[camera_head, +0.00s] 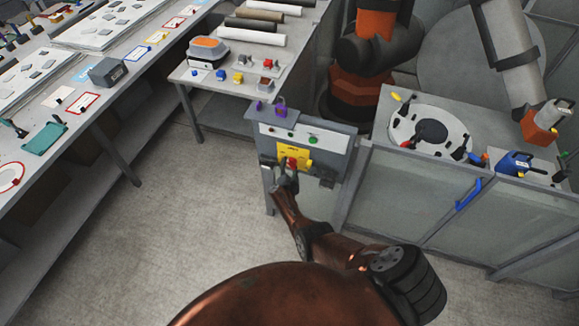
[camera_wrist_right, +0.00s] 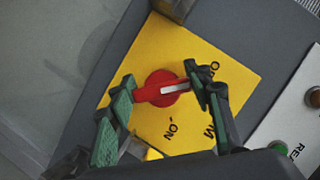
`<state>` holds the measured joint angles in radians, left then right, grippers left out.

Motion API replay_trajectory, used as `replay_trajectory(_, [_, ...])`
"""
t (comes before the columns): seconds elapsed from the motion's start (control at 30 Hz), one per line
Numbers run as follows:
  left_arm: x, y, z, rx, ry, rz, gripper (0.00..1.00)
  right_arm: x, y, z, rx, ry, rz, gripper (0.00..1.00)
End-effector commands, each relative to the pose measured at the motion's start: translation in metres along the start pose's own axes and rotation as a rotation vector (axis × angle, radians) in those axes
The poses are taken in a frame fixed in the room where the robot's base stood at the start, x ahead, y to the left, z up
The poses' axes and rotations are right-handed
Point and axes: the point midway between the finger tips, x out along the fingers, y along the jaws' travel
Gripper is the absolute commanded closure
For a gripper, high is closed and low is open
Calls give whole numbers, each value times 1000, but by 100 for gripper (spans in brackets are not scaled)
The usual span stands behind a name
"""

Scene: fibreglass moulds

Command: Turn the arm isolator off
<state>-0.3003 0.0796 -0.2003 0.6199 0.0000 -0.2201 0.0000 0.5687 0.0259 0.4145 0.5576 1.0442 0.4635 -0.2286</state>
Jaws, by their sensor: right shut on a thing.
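The arm isolator is a red rotary handle (camera_wrist_right: 162,88) on a yellow plate (camera_wrist_right: 195,55), with "ON" printed on the plate. In the head view the yellow plate (camera_head: 296,153) sits on the front of a grey control cabinet (camera_head: 338,144). My right gripper (camera_head: 288,173) reaches up to the plate from below. In the right wrist view its green-padded fingers (camera_wrist_right: 160,92) are shut on the red handle, one on each end. The handle has a pale stripe towards the right finger. My left gripper is not in view.
A green button (camera_head: 313,140) and a purple padlock (camera_head: 280,105) are on the cabinet above the plate. A fixture table (camera_head: 400,112) with a round mould stands at the right, below an orange robot arm. A long workbench (camera_head: 120,60) runs along the left. The floor between is clear.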

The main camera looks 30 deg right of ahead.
Motion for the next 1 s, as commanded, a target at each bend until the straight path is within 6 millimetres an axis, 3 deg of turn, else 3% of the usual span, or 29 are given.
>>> replay_trajectory(0.13, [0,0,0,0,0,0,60,0,1,0,-3,-1,1,78])
replay_trajectory(0.17, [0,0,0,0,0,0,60,0,1,0,-3,-1,1,52])
replay_trajectory(0.4, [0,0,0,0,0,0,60,0,0,0,-1,0,0,36])
replay_trajectory(0.77, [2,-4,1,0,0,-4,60,0,1,0,11,1,-4,36])
replay_trajectory(1.0, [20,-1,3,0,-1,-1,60,0,4,2,136,2,-58,36])
